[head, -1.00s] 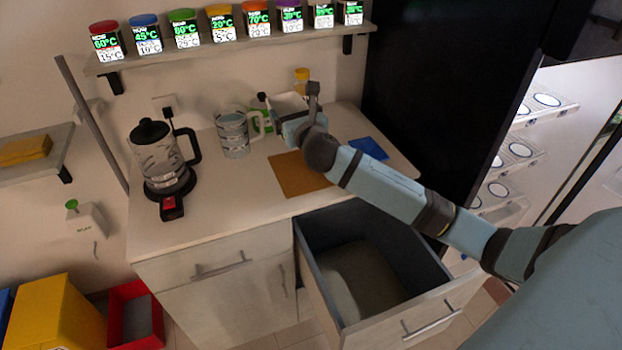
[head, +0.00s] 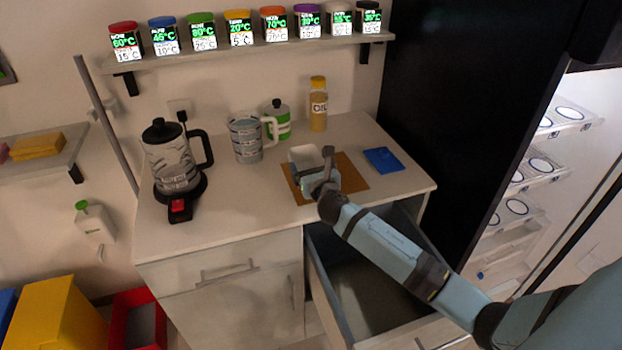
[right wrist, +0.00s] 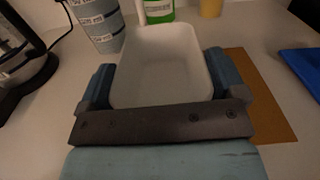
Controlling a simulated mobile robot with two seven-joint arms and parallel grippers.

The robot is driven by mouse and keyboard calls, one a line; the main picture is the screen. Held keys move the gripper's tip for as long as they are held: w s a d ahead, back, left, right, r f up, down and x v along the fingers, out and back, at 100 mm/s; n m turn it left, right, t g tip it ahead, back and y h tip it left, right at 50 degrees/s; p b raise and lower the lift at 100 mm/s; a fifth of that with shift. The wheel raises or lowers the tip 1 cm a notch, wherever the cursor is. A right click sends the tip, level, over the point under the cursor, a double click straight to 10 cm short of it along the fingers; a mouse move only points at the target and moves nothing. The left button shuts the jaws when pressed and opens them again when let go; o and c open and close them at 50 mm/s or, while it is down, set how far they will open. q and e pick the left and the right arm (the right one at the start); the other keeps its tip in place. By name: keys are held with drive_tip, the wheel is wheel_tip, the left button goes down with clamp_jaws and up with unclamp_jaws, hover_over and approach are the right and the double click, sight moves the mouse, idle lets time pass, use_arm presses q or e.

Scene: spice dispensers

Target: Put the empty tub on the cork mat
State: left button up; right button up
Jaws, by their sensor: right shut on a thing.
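The empty white tub (head: 305,156) is in my right gripper (head: 317,178), over the left part of the brown cork mat (head: 352,172) on the counter. In the right wrist view the tub (right wrist: 160,60) sits between the two blue fingers of the right gripper (right wrist: 163,88), open side up, and its inside is bare. The cork mat (right wrist: 262,95) shows to the right of and behind the gripper there. I cannot tell whether the tub touches the mat. My left gripper is not in view.
A kettle (head: 172,160), a patterned jug (head: 246,138), a green-and-white bottle (head: 279,120) and an oil bottle (head: 318,105) stand behind and left. A blue flat item (head: 384,160) lies right of the mat. A drawer (head: 375,300) stands open below my right arm.

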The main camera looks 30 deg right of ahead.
drive_tip(key=shift+f+b, duration=0.35)
drive_tip(key=shift+f, duration=1.35)
drive_tip(key=shift+f, duration=0.1)
drive_tip(key=o, duration=0.8)
drive_tip(key=shift+s, duration=0.1)
drive_tip(key=v, duration=1.1)
drive_tip(key=shift+s, duration=0.4)
